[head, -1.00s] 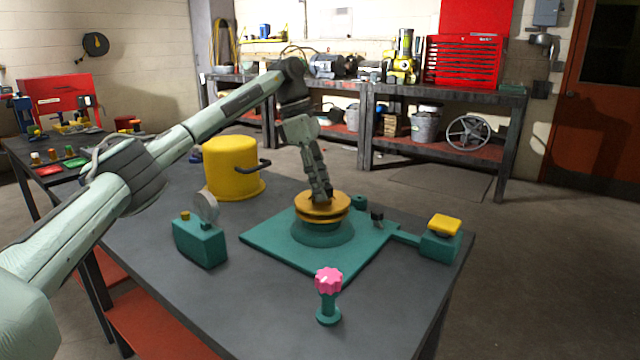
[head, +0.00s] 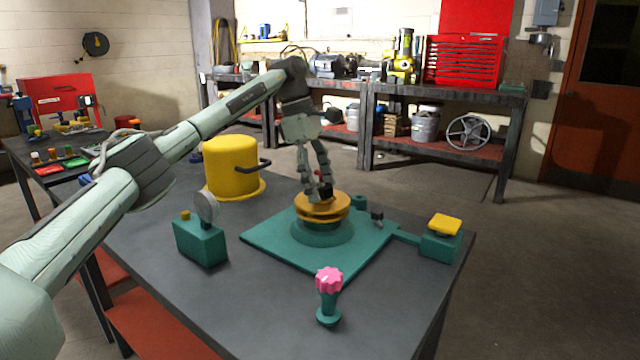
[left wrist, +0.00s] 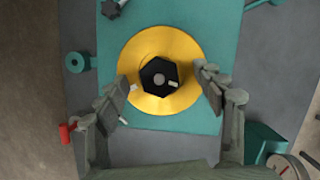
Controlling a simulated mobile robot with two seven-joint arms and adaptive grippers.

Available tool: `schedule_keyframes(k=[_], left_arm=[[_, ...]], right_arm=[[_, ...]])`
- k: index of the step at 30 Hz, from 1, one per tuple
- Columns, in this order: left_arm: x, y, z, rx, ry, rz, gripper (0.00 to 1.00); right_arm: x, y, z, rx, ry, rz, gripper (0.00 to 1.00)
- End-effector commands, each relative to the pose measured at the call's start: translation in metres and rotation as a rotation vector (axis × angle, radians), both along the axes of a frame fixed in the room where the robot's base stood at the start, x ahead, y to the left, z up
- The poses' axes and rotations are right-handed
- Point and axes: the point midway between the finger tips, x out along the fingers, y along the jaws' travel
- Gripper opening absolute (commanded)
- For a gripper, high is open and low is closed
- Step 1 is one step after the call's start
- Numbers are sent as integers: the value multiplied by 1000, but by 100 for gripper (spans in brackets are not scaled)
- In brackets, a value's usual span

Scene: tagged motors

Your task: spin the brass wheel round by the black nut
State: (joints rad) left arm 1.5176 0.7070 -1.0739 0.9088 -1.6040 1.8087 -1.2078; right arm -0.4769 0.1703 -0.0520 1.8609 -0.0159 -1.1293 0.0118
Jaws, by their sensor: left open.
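The brass wheel (head: 323,209) sits on a round teal base on the teal plate (head: 272,241) in the middle of the table. It also shows in the left wrist view as a yellow disc (left wrist: 187,52). The black nut (left wrist: 158,77) stands at its centre, and in the head view the nut (head: 327,191) shows partly behind the fingers. My left gripper (head: 319,197) points down over the wheel. In the left wrist view its fingers (left wrist: 166,100) are spread apart, one on each side of the nut and clear of it. My right gripper is not in view.
A yellow pot (head: 231,168) stands behind left of the plate. A teal box with a disc (head: 200,242) is at left. A pink knob on a teal stand (head: 328,283) is in front. A yellow-topped teal block (head: 441,238) is at right. The table's front is mostly bare.

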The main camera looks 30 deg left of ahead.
Motion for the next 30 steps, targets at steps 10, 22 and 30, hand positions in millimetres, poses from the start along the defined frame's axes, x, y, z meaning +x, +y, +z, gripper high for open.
schedule_keyframes(k=[10,22,30], left_arm=[[-3,-1,-2,2,-4,455,69],[-5,-5,0,0,-5,1069,69],[-5,-5,0,1,-1,1290,69]], right_arm=[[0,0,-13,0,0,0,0],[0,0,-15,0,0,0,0],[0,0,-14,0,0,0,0]])
